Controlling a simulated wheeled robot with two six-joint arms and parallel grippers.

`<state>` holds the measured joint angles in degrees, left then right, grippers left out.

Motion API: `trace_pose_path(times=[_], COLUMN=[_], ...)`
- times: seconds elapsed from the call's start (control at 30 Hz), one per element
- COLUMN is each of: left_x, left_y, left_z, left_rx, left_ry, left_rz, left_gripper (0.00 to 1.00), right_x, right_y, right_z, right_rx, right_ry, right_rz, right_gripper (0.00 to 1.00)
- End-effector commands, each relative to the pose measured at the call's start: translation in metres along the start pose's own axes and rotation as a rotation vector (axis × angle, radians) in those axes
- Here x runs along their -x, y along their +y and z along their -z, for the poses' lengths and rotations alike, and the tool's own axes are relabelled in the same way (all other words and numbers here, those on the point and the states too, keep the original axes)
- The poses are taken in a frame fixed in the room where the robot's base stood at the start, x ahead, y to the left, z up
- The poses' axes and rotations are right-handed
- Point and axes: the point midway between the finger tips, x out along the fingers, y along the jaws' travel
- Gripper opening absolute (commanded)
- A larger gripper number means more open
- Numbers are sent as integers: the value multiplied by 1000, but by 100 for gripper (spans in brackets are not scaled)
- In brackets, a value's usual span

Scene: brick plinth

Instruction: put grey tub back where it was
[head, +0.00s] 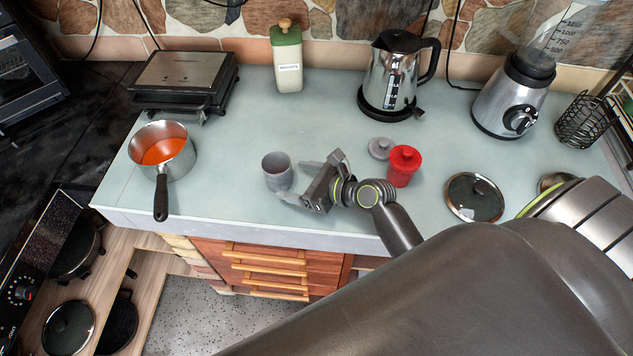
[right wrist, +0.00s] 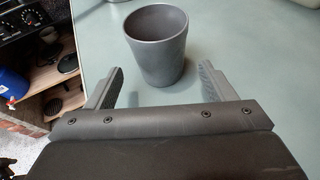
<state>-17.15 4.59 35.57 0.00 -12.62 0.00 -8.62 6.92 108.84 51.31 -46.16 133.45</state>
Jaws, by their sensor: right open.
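The grey tub (head: 277,172) stands upright and uncovered on the pale counter, left of the middle. In the right wrist view the tub (right wrist: 157,52) stands just beyond the fingertips, between their lines, and looks empty as far as its inside shows. My right gripper (head: 292,181) is open beside the tub, its fingers pointing left toward it; it also shows in the right wrist view (right wrist: 158,88). The fingers do not appear to hold the tub. My left gripper is not in view.
A grey lid (head: 381,148) lies beside a red lidded tub (head: 404,166). A saucepan (head: 162,152) with orange contents stands left, its handle over the front edge. A grill (head: 185,78), canister (head: 287,62), kettle (head: 392,76) and blender (head: 512,97) stand behind. A glass lid (head: 474,197) lies right.

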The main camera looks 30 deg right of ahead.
Motion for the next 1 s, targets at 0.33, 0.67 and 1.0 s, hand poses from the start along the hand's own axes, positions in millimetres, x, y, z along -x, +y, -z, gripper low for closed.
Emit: trace_pose_path(times=[0.33, 0.67, 1.0], left_x=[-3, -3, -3], left_y=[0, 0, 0], left_z=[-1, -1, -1], left_rx=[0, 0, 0], left_ry=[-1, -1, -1], left_rz=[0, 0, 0], left_gripper=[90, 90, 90], right_x=[53, 59, 58], right_y=[0, 0, 0], right_z=[1, 0, 0], right_rx=[2, 0, 0], right_ry=[1, 0, 0], right_rz=[1, -1, 0], right_gripper=[77, 77, 77])
